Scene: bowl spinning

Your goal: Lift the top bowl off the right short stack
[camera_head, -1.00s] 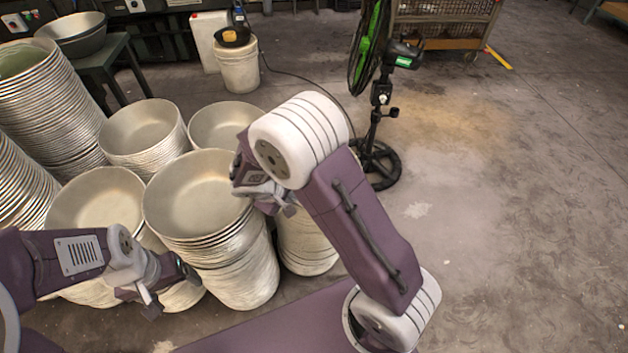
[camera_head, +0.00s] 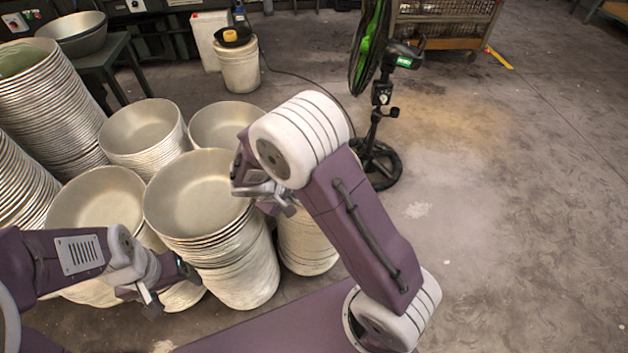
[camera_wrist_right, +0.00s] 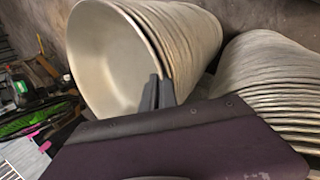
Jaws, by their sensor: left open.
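Several stacks of pale metal bowls stand on the floor in the head view. The nearest has a top bowl (camera_head: 195,190), and another top bowl (camera_head: 220,118) shows behind it, partly hidden by my right arm. My right gripper (camera_head: 272,198) is beside the right rim of the nearest stack, mostly hidden by its wrist. In the right wrist view its dark fingers (camera_wrist_right: 158,93) are close together at the rim of a bowl (camera_wrist_right: 110,60); whether they grip it is unclear. My left gripper (camera_head: 170,287) is open and empty, low beside the nearest stack's left side.
More short stacks, one with a top bowl (camera_head: 142,127), crowd the left, with a taller stack (camera_head: 60,105) behind. A fan stand (camera_head: 378,130) and a white bucket (camera_head: 238,68) stand at the back. The floor on the right (camera_head: 530,200) is clear.

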